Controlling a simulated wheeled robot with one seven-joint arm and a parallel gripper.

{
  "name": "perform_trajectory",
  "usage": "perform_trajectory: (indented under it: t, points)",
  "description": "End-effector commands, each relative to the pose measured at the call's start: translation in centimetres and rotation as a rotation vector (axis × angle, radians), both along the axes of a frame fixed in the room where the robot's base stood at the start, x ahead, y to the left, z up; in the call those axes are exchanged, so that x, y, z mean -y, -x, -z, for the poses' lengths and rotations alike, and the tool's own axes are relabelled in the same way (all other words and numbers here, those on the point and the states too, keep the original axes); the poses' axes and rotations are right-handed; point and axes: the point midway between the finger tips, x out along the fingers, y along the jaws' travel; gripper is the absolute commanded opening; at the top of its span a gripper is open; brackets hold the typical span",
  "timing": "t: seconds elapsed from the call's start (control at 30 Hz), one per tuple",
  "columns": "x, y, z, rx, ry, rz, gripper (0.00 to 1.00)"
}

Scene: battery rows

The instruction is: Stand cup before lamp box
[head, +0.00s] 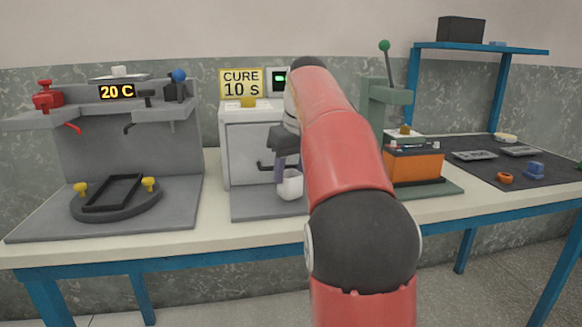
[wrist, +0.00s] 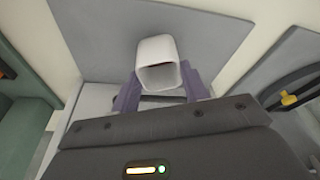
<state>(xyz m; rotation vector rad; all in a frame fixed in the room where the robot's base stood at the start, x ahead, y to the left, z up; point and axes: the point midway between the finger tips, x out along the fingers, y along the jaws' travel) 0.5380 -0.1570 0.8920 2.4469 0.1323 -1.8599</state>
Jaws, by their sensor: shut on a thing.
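A small white cup (head: 290,185) is between the fingers of my gripper (head: 287,172), in front of the lamp box. The wrist view shows the cup (wrist: 161,62) with its open end towards the camera, held between the two purple fingers of my gripper (wrist: 160,92). My gripper is shut on it. The lamp box (head: 250,155) is a white cabinet under the "CURE 10 S" sign, with a dark handle on its front. A grey plate (head: 262,208) lies before it. I cannot tell whether the cup touches the plate. My arm hides the right part of the box.
At left stands a grey station with a round black fixture (head: 116,203), yellow knobs and a "20 C" display. At right are a green press (head: 387,100), an orange block (head: 414,168) and a dark mat (head: 470,178) with small parts. The left part of the plate is clear.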

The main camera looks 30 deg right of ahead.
Motion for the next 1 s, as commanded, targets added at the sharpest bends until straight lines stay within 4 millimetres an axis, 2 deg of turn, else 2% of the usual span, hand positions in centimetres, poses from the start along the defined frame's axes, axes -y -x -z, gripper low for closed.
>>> perform_trajectory:
  t: [0.37,0.97,1.0]
  points:
    - [0.0,0.0,0.1,0.0,0.0,0.0,0.23]
    - [0.0,0.0,1.3,0.0,0.0,0.0,0.23]
    - [0.0,0.0,1.2,0.0,0.0,0.0,0.5]
